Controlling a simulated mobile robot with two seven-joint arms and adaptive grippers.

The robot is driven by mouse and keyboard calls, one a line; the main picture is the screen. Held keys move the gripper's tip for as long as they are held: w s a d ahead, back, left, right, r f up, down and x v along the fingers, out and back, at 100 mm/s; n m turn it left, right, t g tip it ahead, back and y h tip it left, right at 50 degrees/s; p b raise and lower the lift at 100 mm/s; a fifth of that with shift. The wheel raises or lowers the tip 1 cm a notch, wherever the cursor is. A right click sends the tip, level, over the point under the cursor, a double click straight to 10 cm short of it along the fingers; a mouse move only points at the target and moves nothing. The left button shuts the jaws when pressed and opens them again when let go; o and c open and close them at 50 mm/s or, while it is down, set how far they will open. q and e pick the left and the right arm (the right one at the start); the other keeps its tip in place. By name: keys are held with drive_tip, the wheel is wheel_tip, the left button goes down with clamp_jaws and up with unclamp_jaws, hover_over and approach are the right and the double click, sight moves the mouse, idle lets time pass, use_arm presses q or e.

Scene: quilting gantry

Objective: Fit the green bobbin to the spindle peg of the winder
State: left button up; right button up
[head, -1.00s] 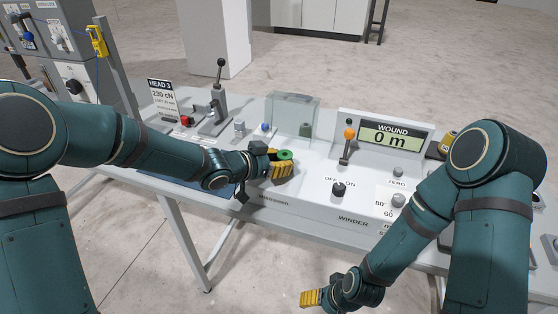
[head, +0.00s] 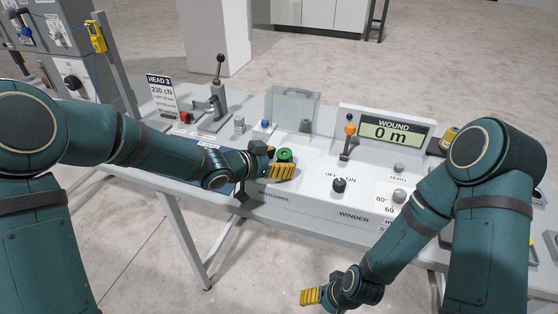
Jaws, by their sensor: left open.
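The green bobbin (head: 285,155) sits at the left end of the white winder (head: 310,178), its dark centre facing up. My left gripper (head: 278,163) is open around it, with one yellow finger in front of the bobbin and the other behind its left side. The spindle peg cannot be made out; the bobbin and fingers cover that spot, so I cannot tell whether the bobbin is on it. My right gripper (head: 311,297) hangs low in front of the table, away from the winder; its jaw opening cannot be read.
A clear guard box (head: 293,108) stands behind the bobbin, with a dark green piece (head: 305,127) by it. An orange-knobbed lever (head: 349,137), an OFF/ON knob (head: 339,186) and the WOUND display (head: 390,136) reading 0 m are to the right. A tall lever (head: 217,95) stands left.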

use_arm(q)
drive_tip(key=v, duration=1.2)
drive_tip(key=shift+o, duration=0.2)
